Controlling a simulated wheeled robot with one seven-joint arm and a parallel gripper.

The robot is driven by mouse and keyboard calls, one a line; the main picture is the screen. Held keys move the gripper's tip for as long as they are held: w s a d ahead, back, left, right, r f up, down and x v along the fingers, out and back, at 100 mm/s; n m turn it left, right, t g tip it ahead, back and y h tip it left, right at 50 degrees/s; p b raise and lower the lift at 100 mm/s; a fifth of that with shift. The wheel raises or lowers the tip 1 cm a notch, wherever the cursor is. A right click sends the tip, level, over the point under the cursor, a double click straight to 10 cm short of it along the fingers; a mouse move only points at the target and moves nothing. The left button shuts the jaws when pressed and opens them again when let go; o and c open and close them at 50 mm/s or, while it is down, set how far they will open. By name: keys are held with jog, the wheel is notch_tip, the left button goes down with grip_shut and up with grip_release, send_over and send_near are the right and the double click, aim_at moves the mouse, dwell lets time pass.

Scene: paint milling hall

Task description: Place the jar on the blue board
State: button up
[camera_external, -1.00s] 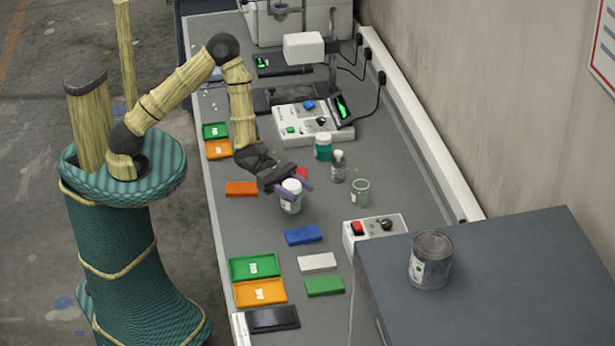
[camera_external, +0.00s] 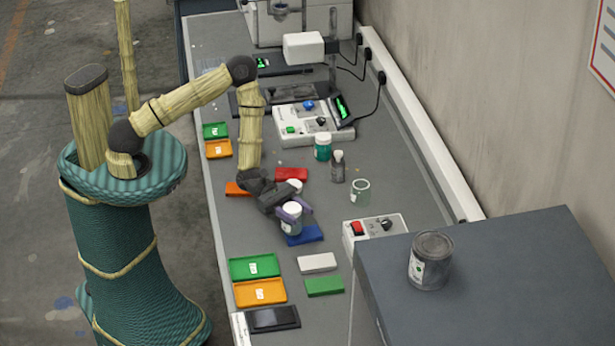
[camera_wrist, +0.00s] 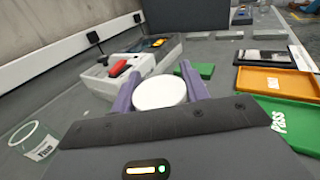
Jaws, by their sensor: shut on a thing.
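The jar (camera_external: 291,224), pale with a white lid, is held upright between the purple fingers of my gripper (camera_external: 293,212). In the wrist view the round white lid (camera_wrist: 160,92) sits between both fingers of my gripper (camera_wrist: 158,92). The blue board (camera_external: 309,239) lies flat on the bench. In the external view the jar overlaps the board's left and back part. I cannot tell whether the jar's base touches it. The blue board is hidden in the wrist view.
A white round top (camera_external: 295,185) shows just behind my gripper. A glass jar (camera_external: 360,192) and a control box (camera_external: 378,228) stand to the right. A red board (camera_external: 291,174) lies behind; white (camera_external: 317,262) and green boards (camera_external: 324,286) and a green tray (camera_external: 254,268) lie in front.

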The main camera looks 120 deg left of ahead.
jog(key=shift+f, duration=0.6)
jog(key=shift+a+f, duration=0.1)
jog(key=shift+f, duration=0.2)
jog(key=o, duration=1.1)
jog(key=shift+c, duration=0.2)
jog(key=shift+r, duration=0.2)
